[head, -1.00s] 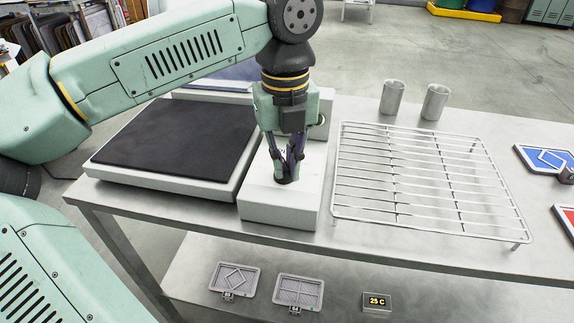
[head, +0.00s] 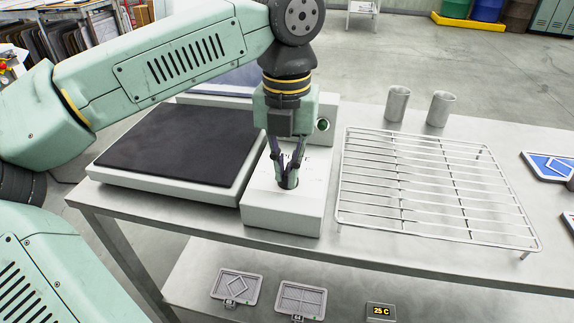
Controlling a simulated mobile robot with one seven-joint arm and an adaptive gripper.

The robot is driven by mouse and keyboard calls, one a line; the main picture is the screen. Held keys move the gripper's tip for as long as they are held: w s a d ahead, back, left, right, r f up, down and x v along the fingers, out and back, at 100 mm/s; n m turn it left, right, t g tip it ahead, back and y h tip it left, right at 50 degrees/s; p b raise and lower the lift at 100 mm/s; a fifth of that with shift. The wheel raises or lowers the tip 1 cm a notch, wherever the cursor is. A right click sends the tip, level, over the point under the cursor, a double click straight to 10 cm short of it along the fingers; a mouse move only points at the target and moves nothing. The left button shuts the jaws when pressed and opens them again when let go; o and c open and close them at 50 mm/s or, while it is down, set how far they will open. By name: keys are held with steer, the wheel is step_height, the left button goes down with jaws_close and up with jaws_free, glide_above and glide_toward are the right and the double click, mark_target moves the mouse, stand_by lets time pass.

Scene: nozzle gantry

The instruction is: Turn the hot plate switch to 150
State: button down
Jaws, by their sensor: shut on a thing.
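The hot plate (head: 180,150) has a dark flat top and a pale body at the left of the metal table. Its white control box (head: 283,214) stands at its right side. My gripper (head: 288,184) points down over this box, its fingers shut on the dark switch knob (head: 288,183) on the box top. The fingers hide most of the knob and its pointer. Some dark markings show on the box beside the fingers, too small to read. A small display (head: 381,311) on the lower shelf reads 25 C.
A wire rack (head: 430,190) stands right of the control box. Two metal cups (head: 397,104) stand behind it. A round green button or light (head: 323,125) sits behind my gripper. A blue plate (head: 548,166) lies at the far right. Two grey plates (head: 237,287) lie on the lower shelf.

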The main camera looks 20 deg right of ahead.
steer(key=c, duration=1.7)
jaws_free()
step_height(320, 180, up, 12)
